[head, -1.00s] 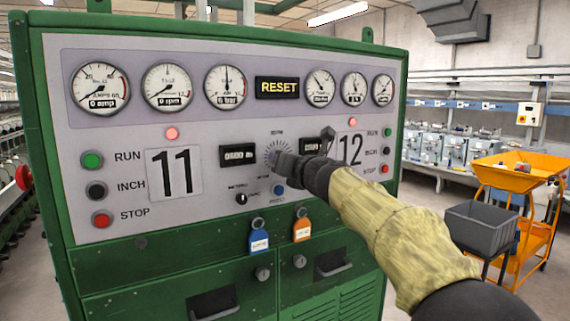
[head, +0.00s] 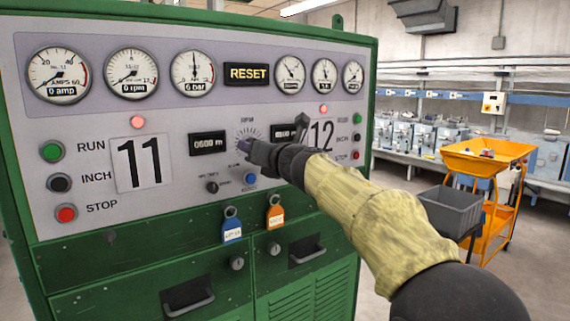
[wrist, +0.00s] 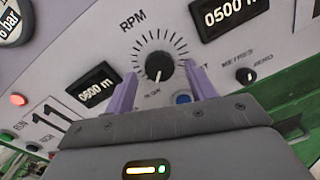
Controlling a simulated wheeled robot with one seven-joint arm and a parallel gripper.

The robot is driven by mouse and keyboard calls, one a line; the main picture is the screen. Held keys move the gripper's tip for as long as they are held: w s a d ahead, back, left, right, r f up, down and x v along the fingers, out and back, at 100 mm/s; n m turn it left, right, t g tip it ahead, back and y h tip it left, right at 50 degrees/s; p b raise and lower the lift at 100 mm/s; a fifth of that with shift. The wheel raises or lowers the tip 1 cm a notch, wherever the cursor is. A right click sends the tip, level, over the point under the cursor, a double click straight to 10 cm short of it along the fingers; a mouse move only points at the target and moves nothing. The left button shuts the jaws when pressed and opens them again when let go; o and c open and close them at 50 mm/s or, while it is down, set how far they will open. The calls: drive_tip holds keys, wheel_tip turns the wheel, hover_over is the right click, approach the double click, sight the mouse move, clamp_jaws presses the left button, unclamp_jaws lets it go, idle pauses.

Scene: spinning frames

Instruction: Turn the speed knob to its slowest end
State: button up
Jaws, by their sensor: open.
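The speed knob (wrist: 159,68) is a round black knob with a white pointer line, inside a ring of dark tick marks under the letters RPM. In the wrist view its pointer is directed downward in the picture, near the SLOW label (wrist: 153,92); the FAST label is partly covered by a finger. My gripper (wrist: 161,69) is open, with one purple finger on each side of the knob; I cannot tell whether they touch it. In the head view my gripper (head: 258,151) is at the dial and hides the knob; only upper tick marks show.
Two black counters (head: 208,144) flank the dial. Below it are a blue button (head: 250,179) and a small black selector (head: 212,187). A blue tag (head: 232,231) and an orange tag (head: 275,217) hang lower down. An orange trolley (head: 487,160) with a grey bin (head: 452,212) stands right.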

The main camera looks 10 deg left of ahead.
drive_tip(key=b+v, duration=0.3)
drive_tip(key=v, duration=1.2)
drive_tip(key=shift+s+d+b, duration=0.25)
drive_tip(key=shift+d+b, duration=0.05)
drive_tip(key=shift+b, duration=0.05)
drive_tip(key=shift+f, duration=0.1)
drive_tip(key=w+d+f+m+g+h+p, duration=0.1)
drive_tip(key=w+d+f+m+h+p, duration=0.2)
drive_tip(key=d+f+m+h+p, duration=1.2)
drive_tip(key=s+d+f+m+g+b, duration=0.1)
drive_tip(key=s+d+f+m+g, duration=0.2)
drive_tip(key=s+f+m, duration=0.3)
drive_tip(key=s+d+f+m+g+y+b, duration=0.1)
drive_tip(key=s+d+f+m+g+b, duration=0.1)
drive_tip(key=s+d+f+m, duration=0.3)
drive_tip(key=s+d+f+m+g+y+b, duration=0.1)
drive_tip(key=s+d+f+m+g, duration=0.3)
drive_tip(key=s+f+m, duration=0.5)
wheel_tip(320, 180, down, 3)
drive_tip(key=m+b, duration=0.1)
drive_tip(key=m, duration=0.5)
drive_tip(key=shift+d+r+m, duration=0.2)
drive_tip(key=shift+m, duration=0.1)
